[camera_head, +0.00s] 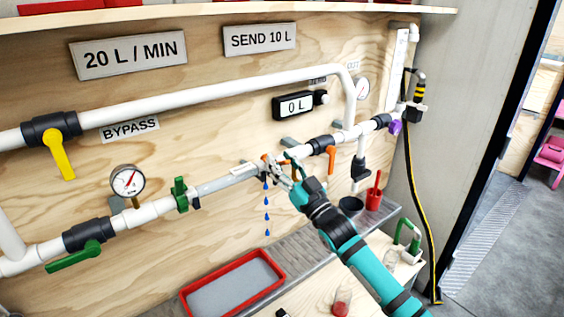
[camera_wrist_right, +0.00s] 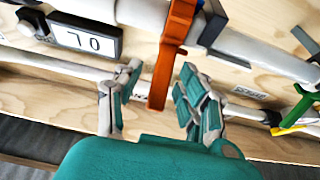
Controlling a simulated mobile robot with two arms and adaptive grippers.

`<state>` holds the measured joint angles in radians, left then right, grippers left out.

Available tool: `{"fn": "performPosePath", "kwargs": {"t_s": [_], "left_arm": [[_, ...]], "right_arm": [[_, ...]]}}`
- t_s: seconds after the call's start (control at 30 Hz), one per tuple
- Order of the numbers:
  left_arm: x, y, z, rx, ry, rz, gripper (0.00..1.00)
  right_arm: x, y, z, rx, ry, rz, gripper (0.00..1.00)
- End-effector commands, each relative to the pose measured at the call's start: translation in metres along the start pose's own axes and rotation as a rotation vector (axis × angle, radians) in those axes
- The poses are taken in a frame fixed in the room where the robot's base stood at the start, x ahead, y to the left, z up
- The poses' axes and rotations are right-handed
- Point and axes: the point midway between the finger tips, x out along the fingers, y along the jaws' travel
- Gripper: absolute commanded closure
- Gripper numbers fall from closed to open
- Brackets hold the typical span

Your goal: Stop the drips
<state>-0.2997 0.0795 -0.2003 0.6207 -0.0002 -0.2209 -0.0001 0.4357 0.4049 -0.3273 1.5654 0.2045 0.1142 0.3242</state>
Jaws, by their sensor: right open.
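Several blue drops (camera_head: 267,216) hang in a line below the lower white pipe (camera_head: 225,180), near its joint by my right gripper. My right gripper (camera_head: 279,172) is at this joint, close to the pipe, and partly hides it. In the right wrist view, the open fingers (camera_wrist_right: 157,100) stand on either side of the lower end of an orange lever (camera_wrist_right: 166,70). I cannot tell whether they touch it. Another orange handle (camera_head: 331,159) hangs farther right on the pipe. A red tray (camera_head: 275,266) stands below the drops. My left gripper is out of view.
A yellow handle (camera_head: 62,158) is on the bypass pipe and a green one (camera_head: 75,257) on the lower pipe. A display (camera_head: 293,105) reads 0 L. A black-yellow hose (camera_head: 418,200) hangs at the wall's end.

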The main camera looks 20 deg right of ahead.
Motion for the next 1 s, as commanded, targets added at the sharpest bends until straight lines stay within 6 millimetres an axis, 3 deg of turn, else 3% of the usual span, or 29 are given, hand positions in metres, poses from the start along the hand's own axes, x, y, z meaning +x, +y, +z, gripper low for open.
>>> {"fn": "performPosePath", "kwargs": {"t_s": [0.13,0.43,0.83,1.0], "left_arm": [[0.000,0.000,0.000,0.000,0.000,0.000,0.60],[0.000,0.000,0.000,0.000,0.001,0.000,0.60],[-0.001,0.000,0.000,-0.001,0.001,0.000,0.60],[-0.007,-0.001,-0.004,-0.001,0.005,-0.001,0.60]], "right_arm": [[0.000,0.000,0.000,0.000,0.000,0.000,0.62],[-0.001,0.000,0.000,0.000,0.000,0.000,1.00],[0.000,0.001,0.000,-0.003,-0.002,0.001,1.00],[0.013,0.006,0.000,-0.006,-0.033,0.002,1.00]]}}
